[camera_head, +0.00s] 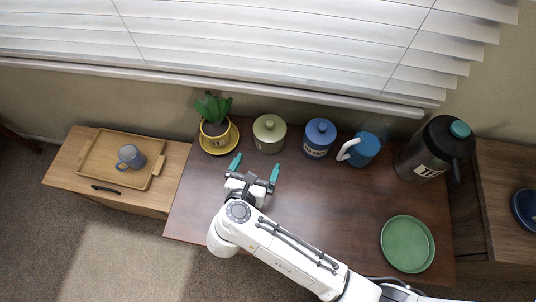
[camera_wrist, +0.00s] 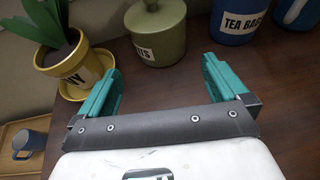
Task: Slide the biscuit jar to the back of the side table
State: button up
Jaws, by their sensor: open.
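The biscuit jar is an olive-green lidded jar (camera_head: 268,137) standing upright at the back of the dark brown side table (camera_head: 330,205), between a potted plant and a blue canister. In the wrist view the jar (camera_wrist: 160,30) is straight ahead, with a white label whose visible letters end in "TS". My gripper (camera_head: 255,166) is open and empty over the table, in front of the jar. In the wrist view a finger of my gripper (camera_wrist: 157,68) shows on either side of the jar's line. The fingers look apart from the jar.
The potted plant (camera_head: 214,128) on a yellow saucer stands left of the jar. A blue "tea bags" canister (camera_head: 318,142), a blue mug (camera_head: 364,151) and a large dark flask (camera_head: 424,158) stand to the right. A green plate (camera_head: 408,243) lies front right. The table's middle is clear.

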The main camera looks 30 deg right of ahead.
aim_at(265, 146)
jog(key=shift+w+d, duration=0.1)
jog(key=shift+d, duration=0.05)
jog(key=x, duration=1)
jog(key=shift+w+d+f, duration=0.1)
jog(key=shift+w+d, duration=0.05)
jog(key=shift+w, duration=0.05)
jog(key=c, duration=1.1)
